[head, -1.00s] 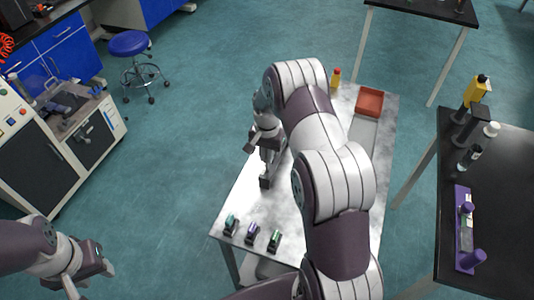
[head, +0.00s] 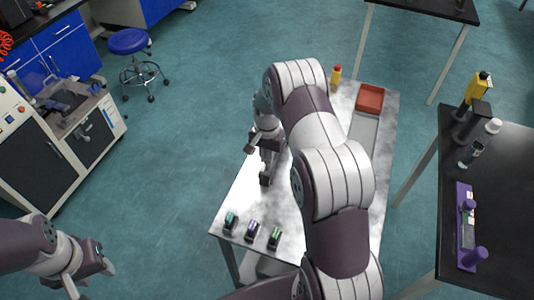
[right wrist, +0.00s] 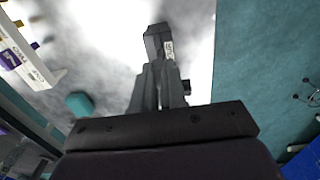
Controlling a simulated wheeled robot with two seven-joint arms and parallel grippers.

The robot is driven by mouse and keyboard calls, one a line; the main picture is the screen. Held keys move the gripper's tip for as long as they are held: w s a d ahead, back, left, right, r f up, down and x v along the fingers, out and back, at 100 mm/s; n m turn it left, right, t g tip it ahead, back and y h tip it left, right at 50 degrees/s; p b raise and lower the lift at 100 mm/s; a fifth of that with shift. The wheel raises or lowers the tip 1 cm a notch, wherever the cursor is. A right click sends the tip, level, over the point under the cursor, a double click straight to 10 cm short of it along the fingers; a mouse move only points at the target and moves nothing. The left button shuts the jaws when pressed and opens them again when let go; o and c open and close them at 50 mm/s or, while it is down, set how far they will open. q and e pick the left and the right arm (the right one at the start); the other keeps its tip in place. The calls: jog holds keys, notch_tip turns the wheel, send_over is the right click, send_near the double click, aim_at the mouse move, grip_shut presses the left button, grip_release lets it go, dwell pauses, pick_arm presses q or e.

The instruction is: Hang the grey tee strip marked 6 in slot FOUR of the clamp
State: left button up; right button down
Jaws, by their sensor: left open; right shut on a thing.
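My right gripper (right wrist: 158,85) is shut on a dark grey piece (right wrist: 155,40) with a small white label, which I take for the tee strip. The label is too small to read. In the head view my right gripper (head: 267,160) holds a dark piece (head: 265,179) over the left part of the light table. I cannot tell if the piece touches anything. My left gripper (head: 103,268) is open and empty, left of the table. A white part with purple and yellow marks (right wrist: 42,73) shows at the left of the right wrist view; I cannot tell if it is the clamp.
Several small blocks, green (head: 231,221) and purple (head: 252,229) among them, stand at the table's (head: 232,196) near edge. My right arm hides the table's middle. A black table (head: 505,210) stands at right.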

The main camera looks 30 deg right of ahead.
jog(key=shift+f+b, duration=1.25)
jog(key=shift+f, duration=0.8)
jog(key=c, duration=1.1)
grip_release()
notch_tip(320, 180, up, 6)
jog(key=p, duration=0.4)
jog(key=shift+r+p, duration=0.15)
jog(key=shift+p, duration=0.25)
